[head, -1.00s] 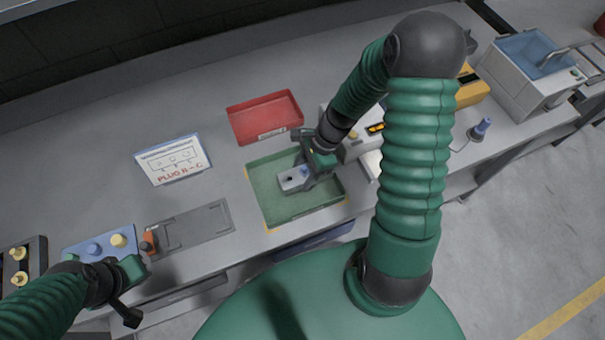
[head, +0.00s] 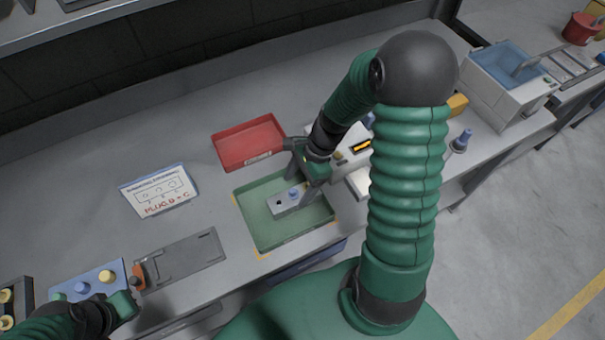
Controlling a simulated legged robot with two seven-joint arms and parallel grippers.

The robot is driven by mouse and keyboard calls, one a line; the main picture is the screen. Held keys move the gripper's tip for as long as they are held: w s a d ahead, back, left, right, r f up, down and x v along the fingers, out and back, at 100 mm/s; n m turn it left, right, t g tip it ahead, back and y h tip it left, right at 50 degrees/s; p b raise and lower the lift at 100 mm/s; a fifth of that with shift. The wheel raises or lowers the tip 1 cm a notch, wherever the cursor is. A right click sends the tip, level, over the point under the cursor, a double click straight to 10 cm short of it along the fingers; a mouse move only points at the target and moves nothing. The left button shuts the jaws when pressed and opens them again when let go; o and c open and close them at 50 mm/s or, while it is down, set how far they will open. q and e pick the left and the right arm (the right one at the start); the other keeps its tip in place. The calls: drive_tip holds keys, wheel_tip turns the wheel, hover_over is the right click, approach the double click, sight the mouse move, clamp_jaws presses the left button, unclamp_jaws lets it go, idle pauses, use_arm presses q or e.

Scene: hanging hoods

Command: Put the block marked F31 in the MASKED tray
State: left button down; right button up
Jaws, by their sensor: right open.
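A small grey block (head: 284,205) with a blue knob and a dark spot lies in the green tray (head: 252,231). I cannot read any marking on it. My right gripper (head: 304,184) is open over the tray, at the block's right end, with one finger on the far side and one at the right. I cannot tell whether it touches the block. A red tray (head: 238,138) stands behind the green one; its front label is too small to read, so I cannot tell which tray is MASKED.
A sign card (head: 158,190) stands left of the trays. A grey plate (head: 185,260) and a blue board with knobs (head: 88,284) lie at the front left. A white device (head: 345,143) is close to the right gripper. A blue-topped white machine (head: 508,80) stands far right.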

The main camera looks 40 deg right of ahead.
sight(303, 193)
drive_tip(key=v, duration=0.5)
drive_tip(key=shift+s+a+r, duration=0.1)
drive_tip(key=shift+a+r, duration=0.1)
drive_tip(key=shift+r, duration=0.3)
drive_tip(key=s+a+n+t+h, duration=0.1)
drive_tip(key=a+n+h, duration=0.3)
drive_tip(key=a+n, duration=0.6)
drive_tip(key=s+n, duration=0.1)
drive_tip(key=n, duration=0.9)
drive_tip(key=shift+s+r+n+t, duration=0.3)
drive_tip(key=shift+s+r+n, duration=0.05)
drive_tip(key=shift+n, duration=0.05)
drive_tip(key=shift+a, duration=0.4)
drive_tip(key=shift+d, duration=0.15)
